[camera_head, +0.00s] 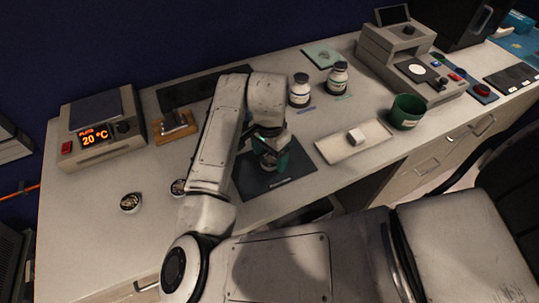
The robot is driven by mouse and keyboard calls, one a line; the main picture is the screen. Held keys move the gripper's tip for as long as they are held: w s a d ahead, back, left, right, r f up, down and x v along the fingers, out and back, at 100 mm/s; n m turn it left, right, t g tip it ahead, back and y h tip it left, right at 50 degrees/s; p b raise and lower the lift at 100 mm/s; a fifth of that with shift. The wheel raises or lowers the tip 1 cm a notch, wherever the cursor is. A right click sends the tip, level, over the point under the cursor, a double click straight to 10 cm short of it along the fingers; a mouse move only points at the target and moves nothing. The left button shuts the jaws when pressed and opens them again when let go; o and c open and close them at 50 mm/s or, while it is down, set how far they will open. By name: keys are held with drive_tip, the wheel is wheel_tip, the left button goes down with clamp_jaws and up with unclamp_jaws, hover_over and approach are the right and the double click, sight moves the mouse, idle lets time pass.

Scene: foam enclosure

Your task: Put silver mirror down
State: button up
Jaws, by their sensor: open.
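My gripper (268,146) points down over a dark mat (258,189) in the middle of the bench, with its jaws open. A small dark-green object (271,160), with something round and pale at its front, is at or just below the fingertips. It seems to stand on the mat, but contact with the mat and the fingers is hard to tell. I cannot make out clearly whether it is the silver mirror. My arm and wrist hide part of it and of the mat.
A heater (103,127) reading 20 °C and a wooden holder (174,127) stand left. Small round tins (131,202) lie front left. Two bottles (300,90) stand behind the mat. A pale tray (342,149) with a white block, a green cup (406,112) and an instrument (405,63) are right.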

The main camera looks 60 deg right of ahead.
sight(270, 160)
wheel_tip(270, 160, up, 11)
drive_tip(key=b, duration=0.1)
drive_tip(key=shift+r, duration=0.2)
